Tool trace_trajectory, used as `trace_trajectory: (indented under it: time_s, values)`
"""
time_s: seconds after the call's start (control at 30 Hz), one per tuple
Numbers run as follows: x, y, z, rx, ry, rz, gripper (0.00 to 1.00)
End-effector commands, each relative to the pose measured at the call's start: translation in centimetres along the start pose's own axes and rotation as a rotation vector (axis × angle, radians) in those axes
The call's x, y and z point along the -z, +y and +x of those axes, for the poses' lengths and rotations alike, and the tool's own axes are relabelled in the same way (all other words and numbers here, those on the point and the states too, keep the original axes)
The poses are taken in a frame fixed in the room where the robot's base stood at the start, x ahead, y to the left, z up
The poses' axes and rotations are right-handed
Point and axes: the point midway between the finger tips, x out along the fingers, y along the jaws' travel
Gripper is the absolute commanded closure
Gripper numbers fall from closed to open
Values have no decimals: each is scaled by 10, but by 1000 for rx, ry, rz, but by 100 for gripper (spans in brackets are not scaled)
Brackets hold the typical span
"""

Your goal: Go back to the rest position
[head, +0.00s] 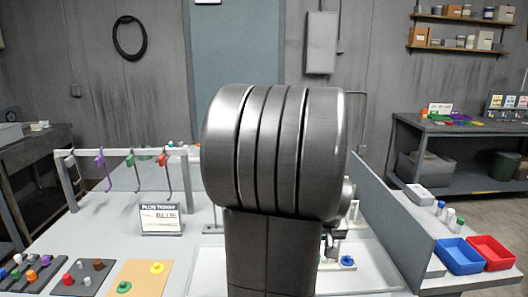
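My own arm fills the middle of the head view and hides much of the table behind it. Small dark parts that look like my gripper (331,241) show just right of the arm. Most of it is hidden, so I cannot see its fingers or whether it holds anything. A blue plug (347,261) lies or stands on the pale work surface just below and right of these parts. I cannot tell whether they touch.
Plug boards (140,277) lie front left. A grey partition (385,220) stands right of the arm, with a blue bin (459,256) and red bin (491,252) beyond.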

Motion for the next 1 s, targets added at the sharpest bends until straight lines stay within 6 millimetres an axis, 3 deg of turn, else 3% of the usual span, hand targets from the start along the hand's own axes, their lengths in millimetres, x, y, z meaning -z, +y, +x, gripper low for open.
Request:
trace_trajectory:
  time_s: [0.2,0.43,1.0]
  values:
    - [-1,0,37,1,-5,1,57]
    - [-1,0,60,1,-2,1,57]
    - [1,-1,54,0,-6,-4,57]
